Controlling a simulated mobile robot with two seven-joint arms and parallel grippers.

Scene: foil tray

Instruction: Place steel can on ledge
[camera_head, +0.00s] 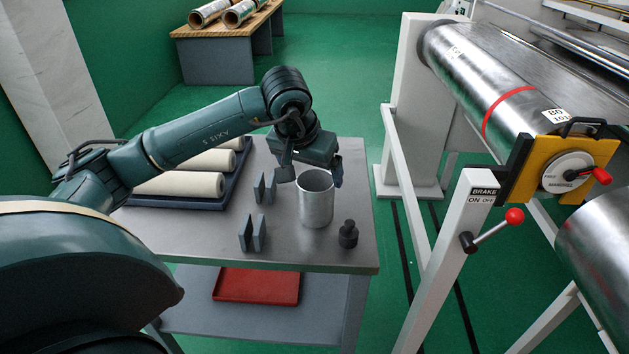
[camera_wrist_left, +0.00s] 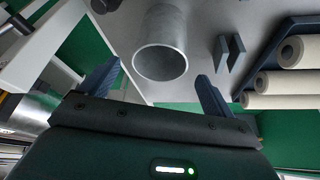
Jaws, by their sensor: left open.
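The steel can (camera_head: 315,205), an open grey metal cylinder, stands upright on the steel-topped table (camera_head: 285,252), near its right side. In the left wrist view the can (camera_wrist_left: 163,45) lies ahead of and between my fingertips. My left gripper (camera_head: 311,172) is open, with its fingers to either side of the can's top; I cannot tell whether they touch it. The left wrist view also shows both spread fingers (camera_wrist_left: 155,85). No surface stands out clearly as the ledge. My right gripper does not show.
A dark knobbed weight (camera_head: 348,234) stands right of the can. Upright grey plates (camera_head: 253,233) stand left of it. A dark tray (camera_head: 232,187) holds pale rolls behind. The roller machine's white post (camera_head: 452,250) with a red-knobbed brake lever is to the right.

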